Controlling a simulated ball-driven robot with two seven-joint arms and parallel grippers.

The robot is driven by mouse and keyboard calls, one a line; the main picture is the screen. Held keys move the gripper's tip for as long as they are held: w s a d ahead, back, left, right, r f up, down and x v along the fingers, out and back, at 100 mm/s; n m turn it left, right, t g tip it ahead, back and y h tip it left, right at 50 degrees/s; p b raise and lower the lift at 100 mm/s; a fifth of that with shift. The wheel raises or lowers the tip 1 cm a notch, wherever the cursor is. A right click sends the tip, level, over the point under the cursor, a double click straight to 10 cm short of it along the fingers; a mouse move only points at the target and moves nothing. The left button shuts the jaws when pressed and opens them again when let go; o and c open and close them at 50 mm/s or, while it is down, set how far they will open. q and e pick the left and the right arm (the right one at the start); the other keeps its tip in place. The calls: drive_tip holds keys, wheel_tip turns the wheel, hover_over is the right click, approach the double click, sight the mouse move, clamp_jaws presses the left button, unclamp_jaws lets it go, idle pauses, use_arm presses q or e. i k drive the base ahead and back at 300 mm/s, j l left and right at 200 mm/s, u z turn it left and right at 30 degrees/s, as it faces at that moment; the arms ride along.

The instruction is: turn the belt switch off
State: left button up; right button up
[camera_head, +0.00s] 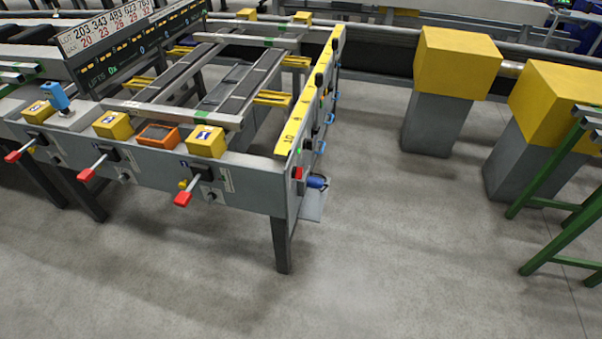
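The runout table (255,190) stands at the left and centre. Its front panel carries three red-handled levers: a left one (18,153), a middle one (92,168) and a right one (188,195). Yellow boxes with dark symbols sit above them, at left (40,111), middle (113,125) and right (206,141). An orange box (158,135) sits between the middle and right yellow boxes. A small red part (298,173) is on the table's right end. I cannot tell which of these is the belt switch or its position. Neither of my grippers is in view.
A blue device (55,96) stands on the table's left part, and a number board (120,30) behind it. A blue plug-like part (317,182) juts from the right end. Yellow-topped grey posts (433,122) and green frames (560,215) stand right. The front floor is clear.

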sight(296, 172)
drive_tip(key=u, duration=0.45)
drive_tip(key=i+l+u, duration=0.1)
drive_tip(key=l+u, duration=0.6)
drive_tip(key=u, duration=0.25)
drive_tip(key=l+u, duration=0.45)
drive_tip(key=j, duration=0.1)
